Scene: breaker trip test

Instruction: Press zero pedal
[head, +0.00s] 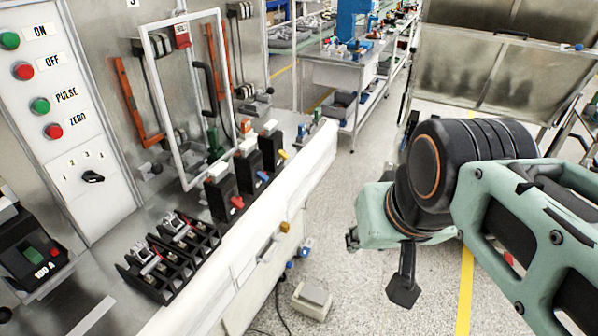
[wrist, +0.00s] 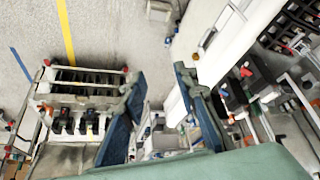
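A pale box-like pedal (head: 312,298) with a grey top lies on the speckled floor, in front of the white bench, in the lower middle of the head view. A cable runs on the floor beside it. No label can be read on it. My gripper (head: 403,288) hangs in the air to the right of the pedal and apart from it. In the wrist view my gripper (wrist: 160,108) shows two fingers spread wide with nothing between them. A small pale box (wrist: 159,9) at the top edge there looks like the pedal.
The white bench (head: 285,205) carries several black breakers and a metal frame. A panel (head: 75,125) at left has ON, OFF, PULSE and ZERO buttons. A yellow line (head: 466,290) crosses the floor. A large metal-panelled unit (head: 490,70) stands behind my arm. Floor around the pedal's right is clear.

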